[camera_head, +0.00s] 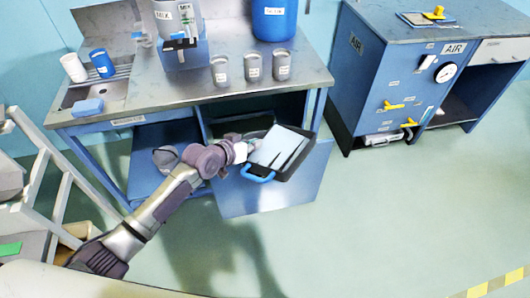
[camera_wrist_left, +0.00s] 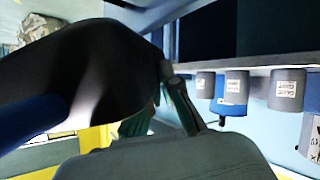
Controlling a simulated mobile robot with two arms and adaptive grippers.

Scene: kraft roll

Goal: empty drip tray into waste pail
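The drip tray (camera_head: 284,150) is a dark shallow tray with a pale grey inside and a blue handle (camera_head: 258,174). It is tilted in front of the open cabinet under the bench. My left gripper (camera_head: 247,149) is at the tray's left edge and appears shut on it; the fingertips are mostly hidden. In the left wrist view the tray (camera_wrist_left: 85,75) is a large dark shape at left, against my gripper's fingers (camera_wrist_left: 178,100). My right gripper is not in view. I cannot make out which container is the waste pail.
A steel bench (camera_head: 180,85) carries several grey cups, a blue container (camera_head: 273,18) and a sink (camera_head: 95,95). The cabinet door (camera_head: 265,190) hangs open below. A blue air cabinet (camera_head: 400,85) stands at right. The floor at front right is clear.

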